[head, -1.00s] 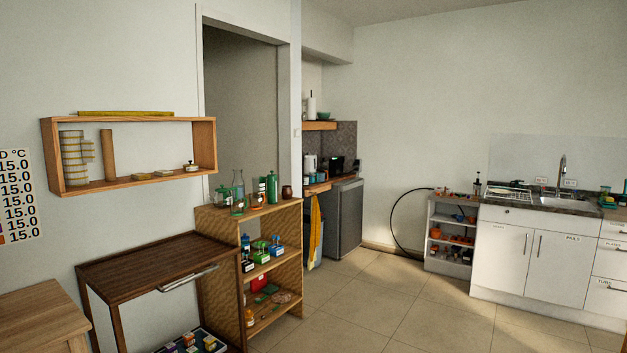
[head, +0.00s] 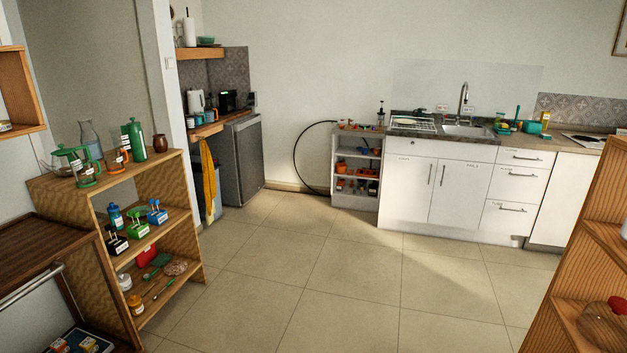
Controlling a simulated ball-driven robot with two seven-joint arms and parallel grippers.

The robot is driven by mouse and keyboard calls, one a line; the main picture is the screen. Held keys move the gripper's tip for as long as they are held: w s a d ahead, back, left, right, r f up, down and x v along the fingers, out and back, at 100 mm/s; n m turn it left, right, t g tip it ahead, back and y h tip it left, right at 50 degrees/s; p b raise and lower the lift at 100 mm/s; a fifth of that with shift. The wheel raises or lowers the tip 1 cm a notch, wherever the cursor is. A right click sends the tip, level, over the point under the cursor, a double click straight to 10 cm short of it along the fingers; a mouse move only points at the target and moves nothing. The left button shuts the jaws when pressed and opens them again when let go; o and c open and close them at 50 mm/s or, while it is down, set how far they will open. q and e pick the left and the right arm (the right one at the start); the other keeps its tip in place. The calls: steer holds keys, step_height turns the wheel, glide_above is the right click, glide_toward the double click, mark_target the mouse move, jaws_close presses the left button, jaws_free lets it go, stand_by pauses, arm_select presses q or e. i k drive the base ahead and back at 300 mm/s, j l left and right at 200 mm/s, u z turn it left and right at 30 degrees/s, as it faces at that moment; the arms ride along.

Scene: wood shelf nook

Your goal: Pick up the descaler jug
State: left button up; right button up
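I cannot pick out the descaler jug for certain; no label that small can be read from here. Jug-like vessels stand on top of the wooden shelf unit at left: a clear pot with green fittings (head: 82,167), a tall green flask (head: 134,140) and a glass carafe (head: 91,140). A white kettle (head: 195,101) stands in the nook behind. Neither of my grippers is in view.
The wooden shelf unit (head: 140,252) and a dark trolley (head: 35,240) stand at left. Another wooden shelf (head: 568,265) rises at the right edge. A sink counter (head: 430,190) and small grey shelf (head: 343,205) line the back. The tiled floor (head: 310,270) between is clear.

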mark_target(200, 118)
steer(key=i+z, duration=0.4)
steer(key=i, duration=2.05)
steer(key=i+j+u, duration=0.35)
steer(key=i, duration=0.25)
steer(key=i+u, duration=0.35)
steer(key=i, duration=0.3)
steer(key=i+l+u, duration=0.15)
steer(key=i+u, duration=0.15)
steer(key=i, duration=0.3)
steer(key=i+l+u, duration=0.35)
steer(key=i, duration=0.3)
steer(key=j, duration=0.1)
